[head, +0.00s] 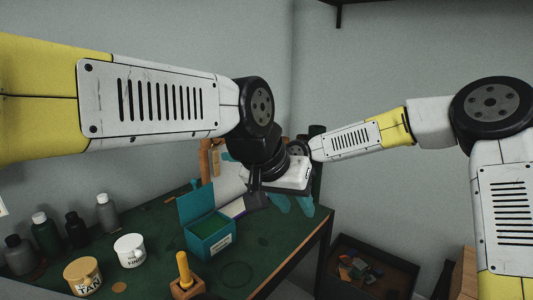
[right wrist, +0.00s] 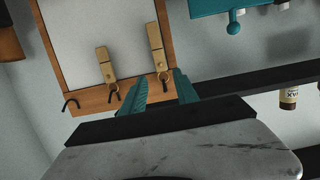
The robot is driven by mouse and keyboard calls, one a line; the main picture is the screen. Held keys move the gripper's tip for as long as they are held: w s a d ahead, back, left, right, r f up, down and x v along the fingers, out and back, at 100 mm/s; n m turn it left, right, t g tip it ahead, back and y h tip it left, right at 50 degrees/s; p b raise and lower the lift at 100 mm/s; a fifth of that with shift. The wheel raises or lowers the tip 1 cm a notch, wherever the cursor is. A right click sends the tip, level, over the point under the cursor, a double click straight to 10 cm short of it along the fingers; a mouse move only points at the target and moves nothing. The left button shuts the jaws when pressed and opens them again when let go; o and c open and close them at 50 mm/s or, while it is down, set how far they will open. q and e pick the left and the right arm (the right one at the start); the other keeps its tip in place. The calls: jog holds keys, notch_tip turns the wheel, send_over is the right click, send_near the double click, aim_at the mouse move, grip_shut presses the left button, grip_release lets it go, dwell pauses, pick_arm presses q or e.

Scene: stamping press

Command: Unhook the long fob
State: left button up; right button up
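In the right wrist view, two peg-shaped tan fobs hang by rings from dark hooks on a wood-framed board (right wrist: 92,100). The longer fob (right wrist: 155,50) is on the right and the shorter fob (right wrist: 106,66) is left of it. The view looks upside down, with the fobs rising from their hooks. My right gripper (right wrist: 160,78) is open, its teal fingers either side of the long fob's ring end in the picture; I cannot tell if they touch it. In the head view my left gripper (head: 293,205) is open and empty above the bench, and it hides most of the right one.
A third hook (right wrist: 70,103) is empty. A teal fixture with a knob (right wrist: 234,28) is near the board. On the green bench (head: 150,222) stand a teal box (head: 212,238), a white pot (head: 130,250), a tan pot (head: 83,277) and several bottles. A dark bin (head: 365,268) is at lower right.

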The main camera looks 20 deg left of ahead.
aim_at(216, 154)
jog(key=x, duration=0.7)
jog(key=shift+a+f, duration=0.1)
jog(key=shift+a, duration=0.2)
jog(key=shift+w+a, duration=0.1)
jog(key=shift+a, duration=0.05)
jog(key=shift+c, duration=1)
grip_shut()
